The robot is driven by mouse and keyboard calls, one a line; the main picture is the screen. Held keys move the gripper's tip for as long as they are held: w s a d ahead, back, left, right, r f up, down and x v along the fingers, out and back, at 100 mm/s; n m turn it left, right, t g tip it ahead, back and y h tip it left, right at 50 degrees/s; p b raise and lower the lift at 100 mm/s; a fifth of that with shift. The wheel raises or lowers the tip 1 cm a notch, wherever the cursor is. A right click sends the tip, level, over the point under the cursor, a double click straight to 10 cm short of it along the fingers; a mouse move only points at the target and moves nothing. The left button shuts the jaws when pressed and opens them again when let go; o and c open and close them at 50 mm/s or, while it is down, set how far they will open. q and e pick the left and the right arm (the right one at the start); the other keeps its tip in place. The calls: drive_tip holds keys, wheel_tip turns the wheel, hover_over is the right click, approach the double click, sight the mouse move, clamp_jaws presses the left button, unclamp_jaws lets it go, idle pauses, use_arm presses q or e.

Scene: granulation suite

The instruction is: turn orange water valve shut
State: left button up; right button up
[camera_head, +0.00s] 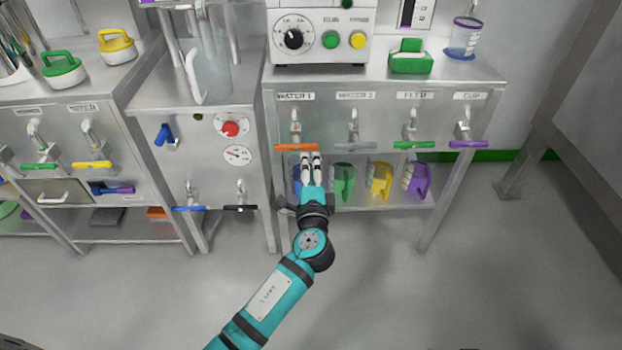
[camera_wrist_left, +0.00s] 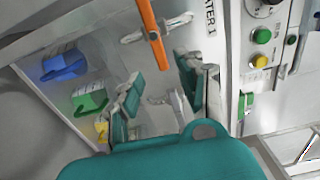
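The orange valve handle (camera_head: 293,147) lies crosswise on its metal tap under the WATER 1 label, at the left of the steel panel. In the left wrist view the orange handle (camera_wrist_left: 152,34) comes in from the top edge, and its lower end points toward the space between my fingers. My left gripper (camera_head: 311,158) is just below the handle's right end, with its fingers toward the panel. In the wrist view the left gripper (camera_wrist_left: 158,88) has its two fingers apart with nothing between them. I see no contact with the handle. My right gripper is not in view.
A grey handle (camera_head: 354,146), a green handle (camera_head: 413,145) and a purple handle (camera_head: 468,144) sit in the same row to the right. Below, a shelf holds a green jug (camera_head: 343,180), a yellow jug (camera_head: 380,182) and a purple jug (camera_head: 418,181). Open floor lies in front.

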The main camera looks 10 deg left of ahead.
use_arm(q)
drive_tip(key=shift+v, duration=2.15)
